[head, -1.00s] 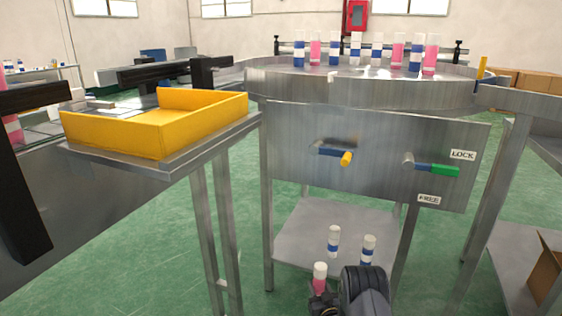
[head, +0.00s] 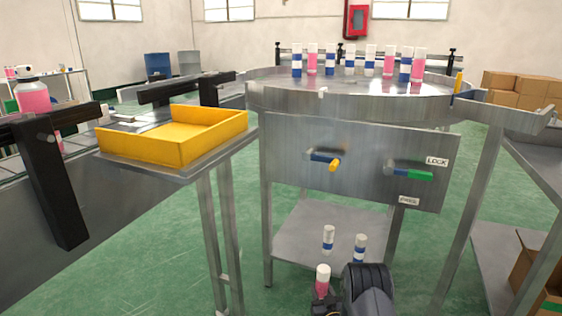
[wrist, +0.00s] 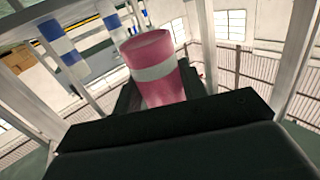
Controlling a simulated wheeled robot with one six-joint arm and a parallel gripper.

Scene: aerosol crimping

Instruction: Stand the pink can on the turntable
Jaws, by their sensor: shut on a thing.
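The pink can (head: 322,284) with a white top is at the bottom of the head view, in front of the turntable stand. My gripper (head: 326,304) is shut on it. In the wrist view the pink can (wrist: 158,72) with its white band stands out between the dark jaws (wrist: 150,98). The jaws' contact is partly hidden. The round steel turntable (head: 350,100) is above and beyond my gripper. Several blue-and-white cans (head: 297,63) and pink cans (head: 390,62) stand on it.
Two blue-and-white cans (head: 328,240) stand on the stand's lower shelf (head: 335,215). The front panel (head: 290,150) carries a yellow-tipped lever (head: 334,165) and a green-tipped lever (head: 418,176). A yellow tray (head: 140,148) is at left, with a conveyor beside it. Cardboard boxes (head: 500,95) are at right.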

